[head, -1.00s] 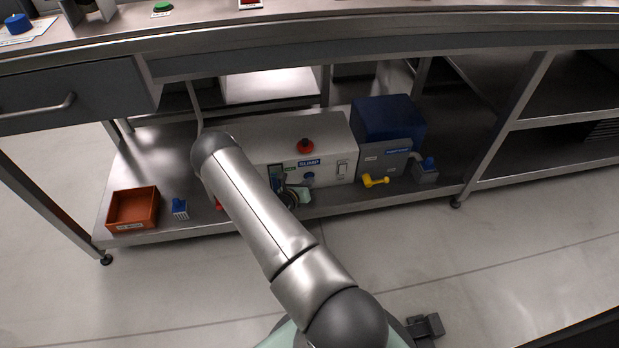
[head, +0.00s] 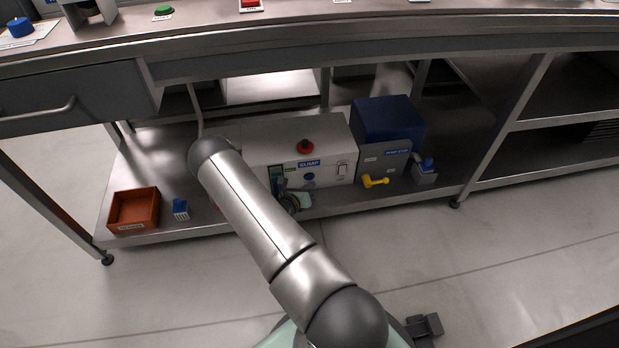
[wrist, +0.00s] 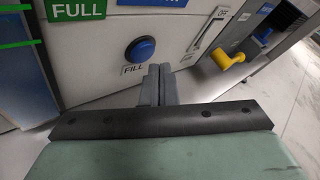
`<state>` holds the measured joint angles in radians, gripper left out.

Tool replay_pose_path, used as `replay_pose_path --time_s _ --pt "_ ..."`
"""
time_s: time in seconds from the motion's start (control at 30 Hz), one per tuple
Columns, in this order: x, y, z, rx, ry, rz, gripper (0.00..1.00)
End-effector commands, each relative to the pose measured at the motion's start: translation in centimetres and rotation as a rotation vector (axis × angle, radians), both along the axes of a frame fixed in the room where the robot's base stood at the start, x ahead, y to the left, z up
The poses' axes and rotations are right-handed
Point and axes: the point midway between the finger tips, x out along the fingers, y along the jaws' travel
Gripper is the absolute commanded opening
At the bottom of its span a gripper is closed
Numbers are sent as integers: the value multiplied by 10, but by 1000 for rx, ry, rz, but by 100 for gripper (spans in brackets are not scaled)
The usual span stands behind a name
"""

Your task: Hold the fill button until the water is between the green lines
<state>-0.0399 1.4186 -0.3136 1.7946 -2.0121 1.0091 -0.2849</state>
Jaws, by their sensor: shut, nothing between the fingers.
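The blue round fill button (wrist: 140,50) sits on the white sump box's front, above a FILL label, in the wrist view. It also shows in the head view (head: 309,177). My gripper (wrist: 158,68) is shut and empty, its fingertips just right of and below the button; I cannot tell whether they touch the panel. In the head view the gripper (head: 293,200) is low in front of the box, partly hidden by my arm. The level gauge (wrist: 20,75) is at the left edge of the wrist view with green lines across it; the water level is unclear.
A rocker switch (wrist: 212,35) is right of the button. A yellow handle (head: 375,181) sticks out from the blue-topped unit (head: 388,120). A red knob (head: 304,147) tops the sump box (head: 262,150). An orange bin (head: 133,208) stands left on the shelf.

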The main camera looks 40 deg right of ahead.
Motion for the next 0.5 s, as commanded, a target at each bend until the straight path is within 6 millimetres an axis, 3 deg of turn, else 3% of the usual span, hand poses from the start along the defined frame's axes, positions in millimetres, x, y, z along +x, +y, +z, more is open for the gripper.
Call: replay_pose_path --time_s 0.23,0.5 --pt "-3 1 0 0 1 0 0" --pt "-26 13 1 0 4 0 0"
